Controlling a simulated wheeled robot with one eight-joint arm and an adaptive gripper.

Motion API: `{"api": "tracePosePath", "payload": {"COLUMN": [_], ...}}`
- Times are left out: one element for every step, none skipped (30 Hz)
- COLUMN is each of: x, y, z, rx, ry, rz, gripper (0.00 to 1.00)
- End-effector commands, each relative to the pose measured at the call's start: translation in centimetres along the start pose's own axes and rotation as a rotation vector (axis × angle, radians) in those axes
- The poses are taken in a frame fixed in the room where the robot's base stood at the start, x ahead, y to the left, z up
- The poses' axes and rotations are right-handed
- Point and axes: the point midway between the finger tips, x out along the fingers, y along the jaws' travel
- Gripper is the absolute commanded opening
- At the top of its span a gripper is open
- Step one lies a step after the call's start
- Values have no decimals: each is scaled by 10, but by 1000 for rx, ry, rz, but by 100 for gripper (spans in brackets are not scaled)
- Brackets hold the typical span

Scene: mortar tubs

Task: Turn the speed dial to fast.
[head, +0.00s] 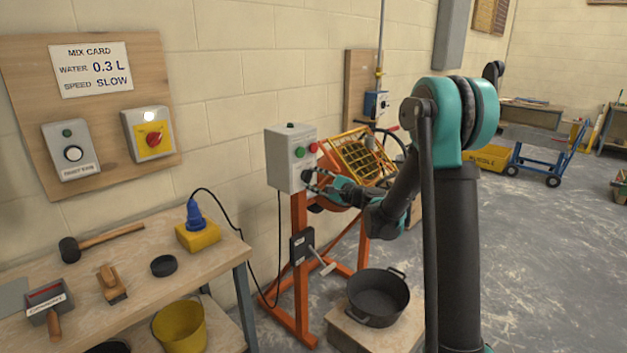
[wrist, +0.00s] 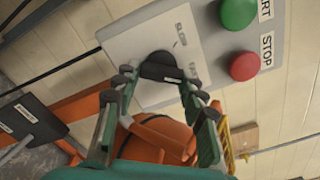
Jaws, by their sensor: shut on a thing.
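The speed dial (wrist: 160,62) is a black knob on a pale plate (wrist: 135,45) of the grey control box (head: 283,158). My gripper (wrist: 161,78) has its fingers on either side of the knob and is shut on it. In the head view my gripper (head: 312,182) is at the box front and hides the dial.
The green start button (wrist: 238,12) and red stop button (wrist: 244,66) are close to my right finger. The orange mixer frame (head: 300,260) stands below the box. A black tub (head: 378,298) sits in front. The mix card (head: 90,70) on the wall reads speed SLOW.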

Motion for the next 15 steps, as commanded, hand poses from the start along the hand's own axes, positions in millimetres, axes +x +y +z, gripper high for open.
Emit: {"api": "tracePosePath", "payload": {"x": [-1,-1,-1,-1,-1,-1,-1,-1,-1,-1,-1,-1,-1,-1,-1], "y": [1,1,1,1,1,1,1,1,1,1,1,1,1,1,1], "z": [-1,-1,-1,-1,-1,-1,-1,0,0,0,0,0,0,0,0], "rx": [2,3,4,4,4,4,4,4,4,4,4,4,4,4,4], "ry": [2,2,2,2,2,2,2,2,2,2,2,2,1,1,1], "rz": [1,1,1,1,1,1,1,1,1,1,1,1,1,1,1], "gripper": [12,12,12,12,12,12,12,12,12,12,12,43,47,51,56]}}
